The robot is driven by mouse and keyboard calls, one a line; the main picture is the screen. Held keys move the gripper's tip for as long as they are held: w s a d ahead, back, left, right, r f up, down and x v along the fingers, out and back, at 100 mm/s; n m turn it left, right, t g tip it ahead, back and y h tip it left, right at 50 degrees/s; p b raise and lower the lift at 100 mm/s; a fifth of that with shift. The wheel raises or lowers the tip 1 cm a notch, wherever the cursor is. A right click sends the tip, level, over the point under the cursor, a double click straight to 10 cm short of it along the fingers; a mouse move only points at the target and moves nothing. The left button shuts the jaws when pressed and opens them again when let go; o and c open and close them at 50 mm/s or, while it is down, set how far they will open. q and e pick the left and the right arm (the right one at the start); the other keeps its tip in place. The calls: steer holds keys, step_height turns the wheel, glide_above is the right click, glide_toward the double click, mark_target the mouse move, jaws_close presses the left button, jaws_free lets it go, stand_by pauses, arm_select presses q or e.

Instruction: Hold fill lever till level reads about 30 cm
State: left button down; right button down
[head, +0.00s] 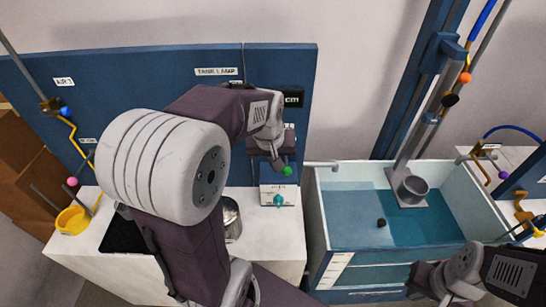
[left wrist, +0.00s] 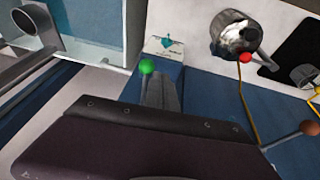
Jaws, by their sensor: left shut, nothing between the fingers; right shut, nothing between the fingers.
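A green ball knob (head: 287,170) tops a lever at the blue panel; it also shows in the left wrist view (left wrist: 147,66). My left gripper (head: 278,153) is shut and empty, right beside this knob; whether it touches cannot be told. No readable label marks this as the fill lever. A black display (head: 292,98) shows "CM"; my left arm hides its number. The open tank (head: 313,215) holds blue water, with a small black ball (head: 381,222) in it. My right gripper (head: 425,280) is shut and empty, low in front of the tank.
A metal pot (head: 232,220) stands on the white counter (head: 285,245), partly behind my left arm. A yellow bowl (head: 73,220) is at the far left. A grey cup-like part (head: 413,188) sits at the tank's back. Other levers carry blue, pink, orange and purple balls.

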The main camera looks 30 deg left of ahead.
arm_select(q)
steer(key=v, duration=0.3)
steer(key=shift+d, duration=0.2)
arm_select(e)
steer(key=shift+w+f, duration=0.15)
steer(key=shift+w, duration=0.05)
arm_select(q)
steer(key=shift+w, duration=0.2)
arm_select(e)
steer(key=shift+w+d, duration=0.1)
steer(key=shift+w, duration=0.05)
